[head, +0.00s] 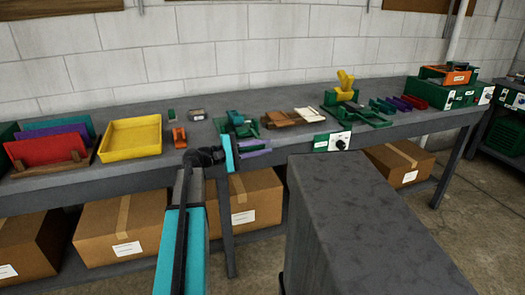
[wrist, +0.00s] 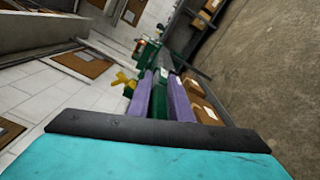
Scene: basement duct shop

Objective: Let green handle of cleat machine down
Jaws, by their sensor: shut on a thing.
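My gripper (head: 256,147) is at the front edge of the bench, just in front of a small green machine (head: 243,130), which I take for the cleat machine. The teal body of my gripper and its purple fingers hide part of this machine. In the wrist view the two purple fingers (wrist: 163,97) are close together with a green piece, the green handle (wrist: 158,106), between them. My gripper is shut on it. The handle's far end and its pivot are hidden, so its exact tilt cannot be told.
A yellow tray (head: 130,121) and a red panel (head: 45,148) stand at left on the grey bench. Cardboard boxes (head: 127,225) sit below.

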